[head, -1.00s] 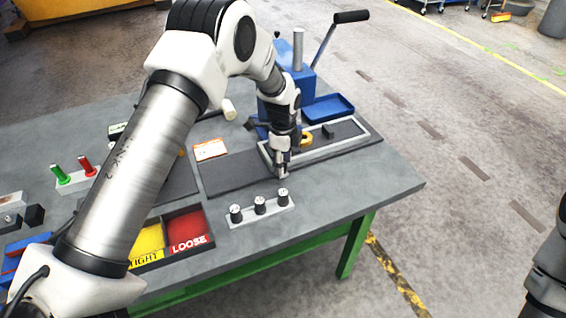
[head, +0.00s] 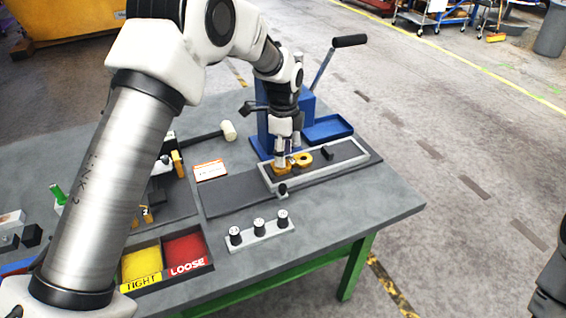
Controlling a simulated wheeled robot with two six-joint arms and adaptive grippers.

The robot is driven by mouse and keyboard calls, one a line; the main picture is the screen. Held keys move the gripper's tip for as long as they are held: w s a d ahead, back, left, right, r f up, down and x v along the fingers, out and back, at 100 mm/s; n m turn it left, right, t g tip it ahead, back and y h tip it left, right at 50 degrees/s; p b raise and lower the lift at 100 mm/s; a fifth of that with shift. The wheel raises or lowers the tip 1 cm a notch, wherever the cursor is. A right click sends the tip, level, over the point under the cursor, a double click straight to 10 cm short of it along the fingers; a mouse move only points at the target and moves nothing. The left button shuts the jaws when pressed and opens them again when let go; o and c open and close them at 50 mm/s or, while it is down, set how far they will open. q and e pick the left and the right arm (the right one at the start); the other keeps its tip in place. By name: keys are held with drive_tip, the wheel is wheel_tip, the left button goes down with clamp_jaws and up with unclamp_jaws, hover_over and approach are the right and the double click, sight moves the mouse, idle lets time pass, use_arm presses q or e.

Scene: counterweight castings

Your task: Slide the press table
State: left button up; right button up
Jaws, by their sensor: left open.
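The press table (head: 345,175) is a long, low light-grey frame with a dark inside, in front of the blue press (head: 268,138). A small black knob (head: 283,190) stands at its front left edge. A yellow ring-shaped piece (head: 304,159) lies inside the frame, and another yellow piece (head: 282,170) is at its left part, partly covered by my gripper. My left gripper (head: 285,160) is open, pointing down over the frame's left part, behind the knob; I cannot tell whether its fingers touch the yellow piece. My right gripper is out of view; only part of that arm shows at the right edge.
A yellow and red tray marked TIGHT and LOOSE (head: 209,239) is front left. A hammer (head: 228,131), a white card (head: 210,171) and a blue tray (head: 328,129) lie nearby. The right table end is clear.

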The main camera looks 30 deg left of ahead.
sight(283, 187)
use_arm(q)
wheel_tip(283, 187, down, 3)
drive_tip(key=n+b, duration=0.2)
drive_tip(key=n, duration=1.6)
drive_tip(key=shift+s+f+n, duration=0.1)
drive_tip(key=shift+s+n, duration=0.05)
drive_tip(key=shift+n, duration=0.15)
drive_tip(key=n, duration=0.4)
drive_tip(key=shift+s+f, duration=0.1)
drive_tip(key=shift+f, duration=0.2)
drive_tip(key=shift+n, duration=0.3)
wheel_tip(283, 187, down, 8)
drive_tip(key=shift+r+p, duration=0.15)
drive_tip(key=shift+p, duration=0.8)
clamp_jaws()
